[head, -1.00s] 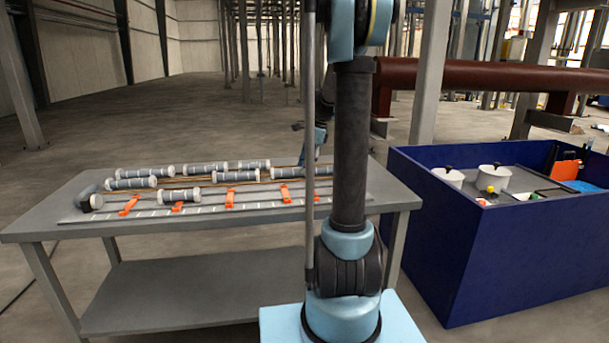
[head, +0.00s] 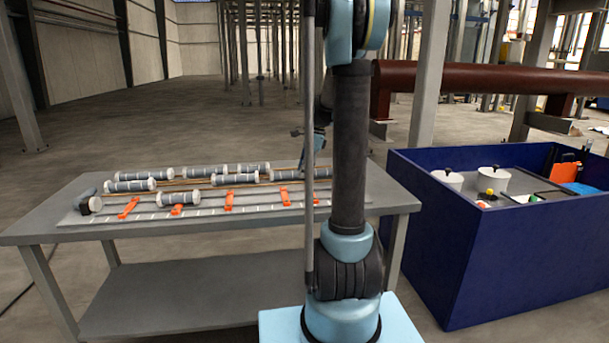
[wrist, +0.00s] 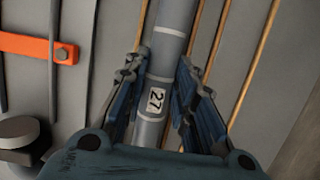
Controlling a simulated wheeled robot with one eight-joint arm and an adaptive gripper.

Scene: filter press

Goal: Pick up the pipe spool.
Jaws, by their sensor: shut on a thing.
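In the wrist view a grey pipe spool (wrist: 172,40) with a white label reading 27 runs between the fingers of my gripper (wrist: 162,66). The fingers press on it from both sides, and its near end is hidden by the gripper body. In the head view several grey spools with pale ends, such as one short spool (head: 178,198), lie on the table.
An orange clamp (wrist: 35,47) lies left of the held spool. A blue bin (head: 465,245) with white pots stands right of the table.

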